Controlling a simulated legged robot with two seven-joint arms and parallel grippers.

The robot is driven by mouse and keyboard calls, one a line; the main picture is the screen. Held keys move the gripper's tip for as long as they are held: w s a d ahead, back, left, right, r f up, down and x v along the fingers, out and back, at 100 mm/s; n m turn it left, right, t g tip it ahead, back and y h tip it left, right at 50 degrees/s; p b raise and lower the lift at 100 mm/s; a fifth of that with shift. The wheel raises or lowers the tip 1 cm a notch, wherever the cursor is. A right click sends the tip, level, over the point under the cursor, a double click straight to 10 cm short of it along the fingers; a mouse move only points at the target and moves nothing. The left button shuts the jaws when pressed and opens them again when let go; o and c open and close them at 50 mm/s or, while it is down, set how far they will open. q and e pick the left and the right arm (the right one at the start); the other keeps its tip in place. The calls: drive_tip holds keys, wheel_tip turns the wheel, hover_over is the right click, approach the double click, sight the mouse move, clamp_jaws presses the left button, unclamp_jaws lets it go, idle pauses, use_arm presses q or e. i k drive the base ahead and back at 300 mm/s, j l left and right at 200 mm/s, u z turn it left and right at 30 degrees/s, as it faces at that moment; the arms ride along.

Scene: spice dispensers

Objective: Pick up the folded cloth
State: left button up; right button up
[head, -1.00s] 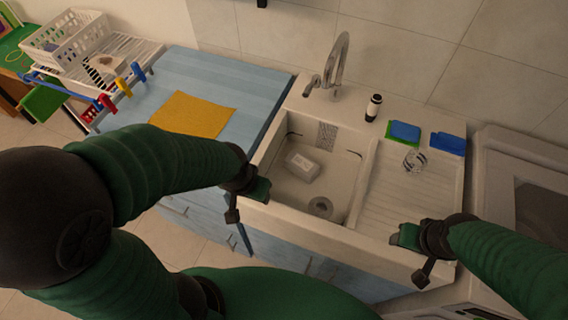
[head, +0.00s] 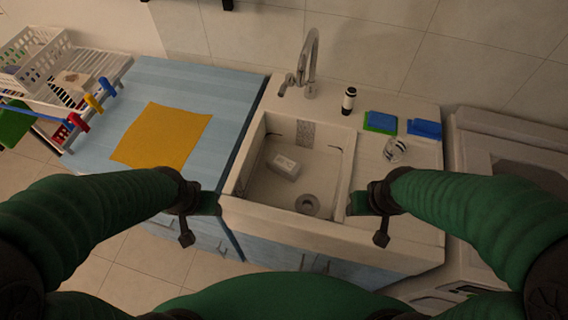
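A flat yellow cloth (head: 162,136) lies on the blue wooden counter (head: 205,88), left of the sink. It looks like a thin sheet with slightly uneven edges; folds are not clear. My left gripper (head: 208,204) is in front of the sink's left front corner, to the right of and nearer than the cloth, apart from it. My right gripper (head: 361,203) is over the front right part of the sink, far from the cloth. Both grippers are small and dark here, and I cannot tell whether their fingers are open or shut.
The white sink (head: 285,228) holds a pale block (head: 285,167). A tap (head: 308,62), a dark bottle (head: 348,101), blue and green sponges (head: 381,122), a blue sponge (head: 425,128) and a clear glass (head: 395,149) stand around it. A drying rack with clips (head: 92,102) borders the counter's left.

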sight(283, 165)
drive_tip(key=j+z, duration=0.2)
drive_tip(key=z, duration=0.2)
drive_tip(key=j+z, duration=0.65)
drive_tip(key=l, duration=0.05)
